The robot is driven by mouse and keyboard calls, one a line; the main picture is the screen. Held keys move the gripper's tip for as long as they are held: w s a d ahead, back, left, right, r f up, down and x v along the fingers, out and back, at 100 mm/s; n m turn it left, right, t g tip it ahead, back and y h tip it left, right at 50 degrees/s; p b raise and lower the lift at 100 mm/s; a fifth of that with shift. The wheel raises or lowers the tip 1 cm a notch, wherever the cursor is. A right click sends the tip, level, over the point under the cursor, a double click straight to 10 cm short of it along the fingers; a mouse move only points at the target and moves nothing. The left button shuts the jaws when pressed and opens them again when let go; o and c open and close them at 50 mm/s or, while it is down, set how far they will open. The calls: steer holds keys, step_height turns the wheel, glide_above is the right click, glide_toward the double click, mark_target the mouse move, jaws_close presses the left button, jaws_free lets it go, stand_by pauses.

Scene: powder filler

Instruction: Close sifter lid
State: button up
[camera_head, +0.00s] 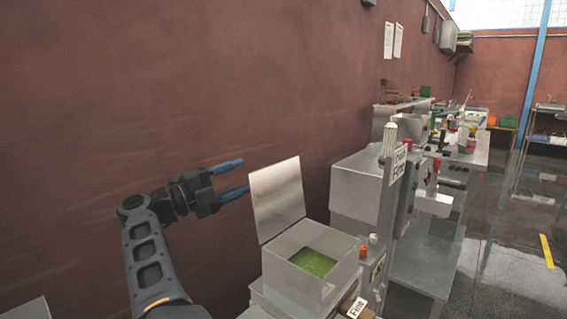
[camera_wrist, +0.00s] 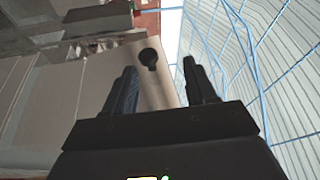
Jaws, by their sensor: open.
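The sifter is a metal box (camera_head: 330,243) holding green powder (camera_head: 313,262), and its top is open. Its lid (camera_head: 277,198) is a flat metal plate standing upright, raised at the box's left rear edge. My gripper (camera_head: 237,178) is open, to the left of the lid, with its blue fingers pointing right toward it. The lower finger's tip appears close to the lid's left edge; whether it touches I cannot tell. In the wrist view my open gripper (camera_wrist: 160,85) shows nothing clearly held between its fingers.
A reddish-brown wall (camera_head: 150,80) runs behind my arm. Right of the sifter stand a post with a label (camera_head: 398,165) and another metal machine (camera_head: 357,190). Benches with containers (camera_head: 470,150) extend farther back. Open floor (camera_head: 500,285) lies at the right.

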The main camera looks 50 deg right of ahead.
mark_target(268, 175)
steer(key=shift+g+y, duration=0.5)
steer(key=shift+y, duration=0.3)
steer(key=p+x, duration=0.1)
steer(key=x, duration=0.1)
steer(key=p+x, duration=0.1)
steer(key=x, duration=0.1)
steer(key=p+x, duration=0.1)
steer(key=x, duration=0.1)
steer(key=shift+s+d+f, duration=0.15)
steer(key=shift+d+f, duration=0.2)
steer(key=shift+f, duration=0.05)
steer(key=shift+s+d+f, duration=0.1)
steer(key=shift+s+d, duration=0.15)
steer(key=shift+d, duration=0.4)
steer(key=shift+c, duration=0.3)
jaws_close()
